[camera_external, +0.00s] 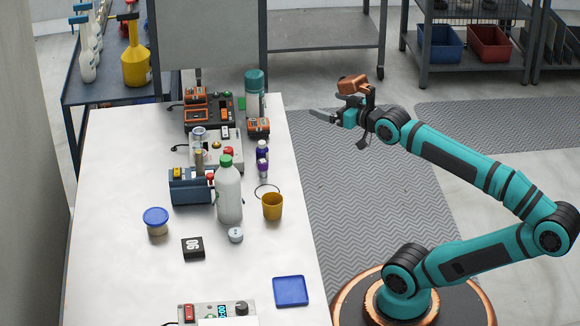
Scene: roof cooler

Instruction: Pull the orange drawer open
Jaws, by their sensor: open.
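I cannot make out an orange drawer in this view. Orange-and-black boxes stand at the back of the white table, one at the left (195,96) and one at the right (259,128); whether either has a drawer is too small to tell. My gripper (328,116) is open and appears empty, raised in the air to the right of the table's back part. It is apart from the boxes, its fingers pointing left. An orange-brown camera-like part sits on top of my wrist.
The white table (120,260) holds a white bottle with green cap (228,192), a yellow cup (272,207), a blue toolbox-like device (190,187), a blue-lidded jar (156,221) and a blue tray (290,291). Shelves with blue and red bins stand behind. The table's front left is clear.

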